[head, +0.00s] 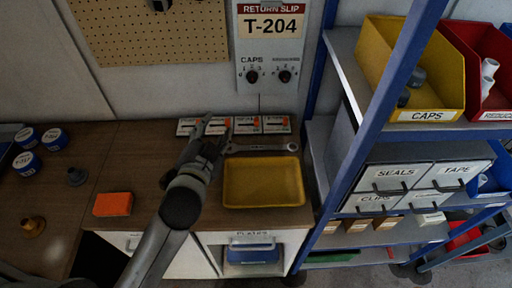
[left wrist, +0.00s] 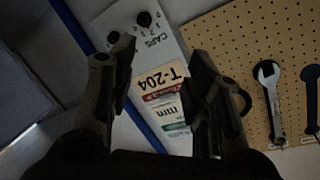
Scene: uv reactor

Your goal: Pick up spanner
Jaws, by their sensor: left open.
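A grey spanner (head: 262,148) lies flat on the brown worktop, just behind the yellow tray (head: 263,204). My left gripper (head: 214,128) is to the left of the spanner in the head view, near its left end. I cannot tell whether they touch. In the left wrist view my left gripper (left wrist: 160,75) is open with nothing between its fingers, and it faces the wall panel. My right gripper is not in view.
Several small labelled cards (head: 247,125) lie behind the spanner. The T-204 panel (head: 270,42) is on the wall. A blue-framed shelf (head: 371,125) with bins stands at right. An orange block (head: 113,204) and several blue-and-white jars (head: 27,162) are at left.

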